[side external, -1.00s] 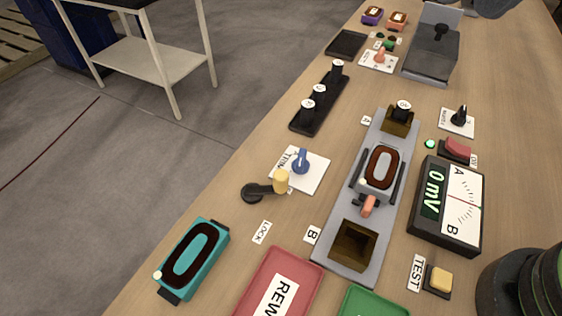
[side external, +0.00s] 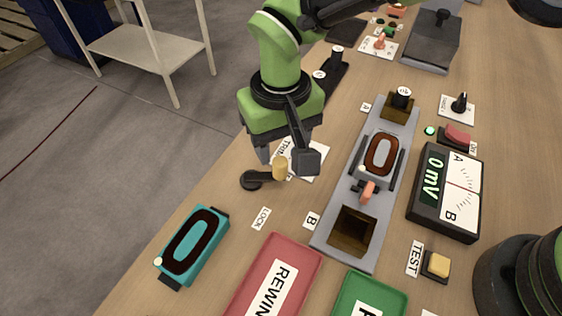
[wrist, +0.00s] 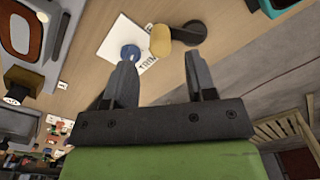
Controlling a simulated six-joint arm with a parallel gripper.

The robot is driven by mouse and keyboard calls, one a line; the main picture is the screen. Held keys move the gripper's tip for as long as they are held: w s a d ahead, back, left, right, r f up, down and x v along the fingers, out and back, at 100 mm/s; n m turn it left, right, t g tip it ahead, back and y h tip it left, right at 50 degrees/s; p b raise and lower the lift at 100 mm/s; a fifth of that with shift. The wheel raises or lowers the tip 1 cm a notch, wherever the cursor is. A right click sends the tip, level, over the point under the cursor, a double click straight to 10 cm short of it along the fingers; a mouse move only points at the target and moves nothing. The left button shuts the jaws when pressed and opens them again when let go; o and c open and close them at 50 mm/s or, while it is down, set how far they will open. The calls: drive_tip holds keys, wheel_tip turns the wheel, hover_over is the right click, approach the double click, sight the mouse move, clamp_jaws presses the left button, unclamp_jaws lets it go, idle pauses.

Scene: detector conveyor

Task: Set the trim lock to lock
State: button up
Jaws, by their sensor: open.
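The trim lock is a black lever with a yellow knob (side external: 280,167) and a round dark pivot (side external: 251,180). It lies beside the white trim card, with the knob end toward the card. A LOCK label (side external: 262,218) lies on the table below it. In the wrist view the yellow knob (wrist: 160,40) and dark lever (wrist: 189,32) show beyond my fingers. The blue trim knob (wrist: 130,53) sits on its card (wrist: 112,42). My gripper (side external: 290,158) is open and empty, above the trim card and close to the yellow knob. It hides the blue knob in the side view.
The grey conveyor (side external: 322,238) with a coil unit (side external: 381,155) runs to the right. A teal coil (side external: 192,245), a red tray (side external: 313,257) and a green tray (side external: 372,295) lie nearer. A meter (side external: 445,190) reads 0 mV. Table around the LOCK label is clear.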

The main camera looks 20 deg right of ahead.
sight(281, 162)
wheel_tip(281, 162, down, 6)
drive_tip(key=shift+f, duration=0.1)
drive_tip(key=c, duration=0.9)
